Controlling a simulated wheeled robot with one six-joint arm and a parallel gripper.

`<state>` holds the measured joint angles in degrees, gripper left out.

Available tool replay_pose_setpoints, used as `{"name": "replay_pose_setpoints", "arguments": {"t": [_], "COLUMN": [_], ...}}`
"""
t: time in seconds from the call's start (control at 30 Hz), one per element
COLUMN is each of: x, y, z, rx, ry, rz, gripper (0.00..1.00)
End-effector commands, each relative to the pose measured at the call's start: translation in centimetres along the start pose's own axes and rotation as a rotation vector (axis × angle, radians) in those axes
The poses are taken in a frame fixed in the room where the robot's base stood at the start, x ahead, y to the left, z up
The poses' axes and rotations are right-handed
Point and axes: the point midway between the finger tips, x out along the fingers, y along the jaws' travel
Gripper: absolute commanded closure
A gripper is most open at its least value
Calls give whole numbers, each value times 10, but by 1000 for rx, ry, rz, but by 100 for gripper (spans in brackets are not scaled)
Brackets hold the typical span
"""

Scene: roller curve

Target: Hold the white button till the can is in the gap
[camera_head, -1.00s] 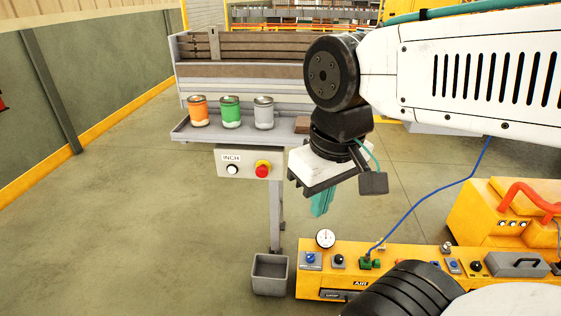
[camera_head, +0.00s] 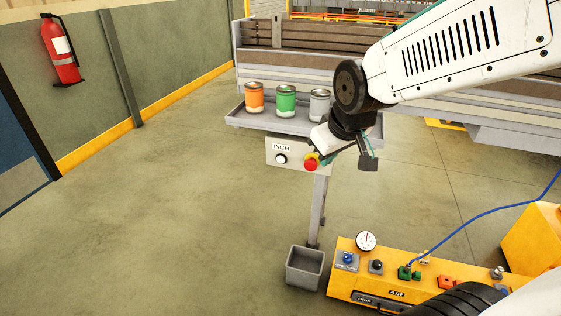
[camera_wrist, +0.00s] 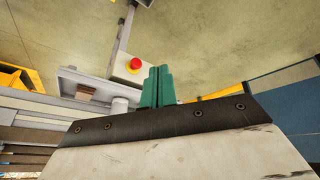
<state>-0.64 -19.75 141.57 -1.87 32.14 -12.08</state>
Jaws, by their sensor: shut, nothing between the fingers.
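The white button (camera_head: 281,159) sits under the INCH label on a grey control box (camera_head: 272,145); a red button (camera_head: 311,163) is to its right. An orange can (camera_head: 254,97), a green can (camera_head: 286,101) and a silver can (camera_head: 319,104) stand upright on the tray above the box. My gripper (camera_wrist: 160,70) shows teal fingers pressed together, empty, in the wrist view, beside the red button (camera_wrist: 135,65). The white button is not visible there. In the head view my gripper's fingers are hidden; its body is near the box's right end. I cannot make out the gap.
The tray (camera_head: 243,117) has a raised rim and joins a long conveyor side. A grey bin (camera_head: 304,267) stands on the floor below. A yellow air panel (camera_head: 345,286) with a blue hose (camera_head: 480,222) is at lower right. The floor at left is clear.

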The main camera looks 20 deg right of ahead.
Motion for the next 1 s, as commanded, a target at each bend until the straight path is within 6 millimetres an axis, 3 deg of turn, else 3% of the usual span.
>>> {"name": "replay_pose_setpoints", "arguments": {"t": [0.03, 0.2, 0.4, 0.5, 0.67, 0.8, 1.0], "x": [24, 95, 178, 217, 274, 311, 336], "y": [3, 10, 9, 5, -7, -17, -28], "z": [-18, -80, -130, -144, -150, -141, -125], "rx": [-38, -177, -336, -408, -514, -580, -631], "ry": [38, 222, 437, 544, 712, 840, 955], "rz": [8, 56, 129, 172, 250, 321, 396], "gripper": [100, 100, 100, 100, 100, 100, 100]}}
